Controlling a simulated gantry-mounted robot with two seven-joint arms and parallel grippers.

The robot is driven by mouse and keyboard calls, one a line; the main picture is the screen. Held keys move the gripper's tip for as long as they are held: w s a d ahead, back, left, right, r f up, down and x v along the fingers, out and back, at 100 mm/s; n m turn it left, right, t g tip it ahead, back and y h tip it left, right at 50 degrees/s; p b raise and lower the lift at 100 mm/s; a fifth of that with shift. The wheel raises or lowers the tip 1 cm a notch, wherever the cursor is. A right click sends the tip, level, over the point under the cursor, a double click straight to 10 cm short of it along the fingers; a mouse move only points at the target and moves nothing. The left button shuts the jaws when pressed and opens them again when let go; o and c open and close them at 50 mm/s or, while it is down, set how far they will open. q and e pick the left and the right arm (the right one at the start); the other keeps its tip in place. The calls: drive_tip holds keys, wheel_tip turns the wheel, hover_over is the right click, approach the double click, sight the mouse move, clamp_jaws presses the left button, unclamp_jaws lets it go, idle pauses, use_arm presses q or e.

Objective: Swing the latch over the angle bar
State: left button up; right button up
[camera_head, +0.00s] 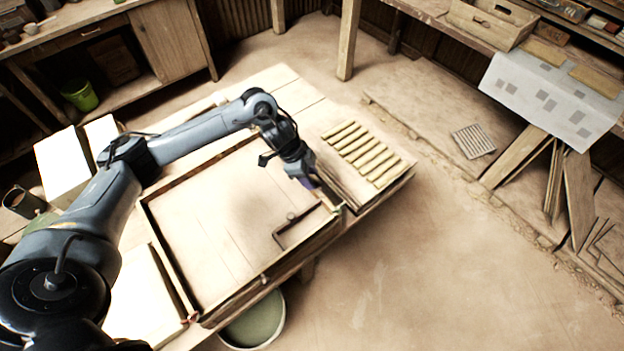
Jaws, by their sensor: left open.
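My left gripper (308,182) reaches in from the left and points down near the right corner of the wooden frame (215,308) on the work table. It is open; its fingertips are small and partly hidden. A dark L-shaped angle bar (299,226) lies inside the frame near that corner, below the gripper in the picture. I cannot clearly make out the latch; a small purplish piece shows beside the gripper at the frame's corner. My right gripper is not in view.
A slatted rack (363,152) stands right of the frame, close to the gripper. A round bucket (254,322) is on the floor below the table's front edge. White blocks (64,166) lie at the left. The floor to the right is open.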

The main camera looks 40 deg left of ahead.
sight(319, 190)
use_arm(q)
drive_tip(key=shift+x, duration=1.1)
drive_tip(key=shift+c, duration=0.2)
clamp_jaws()
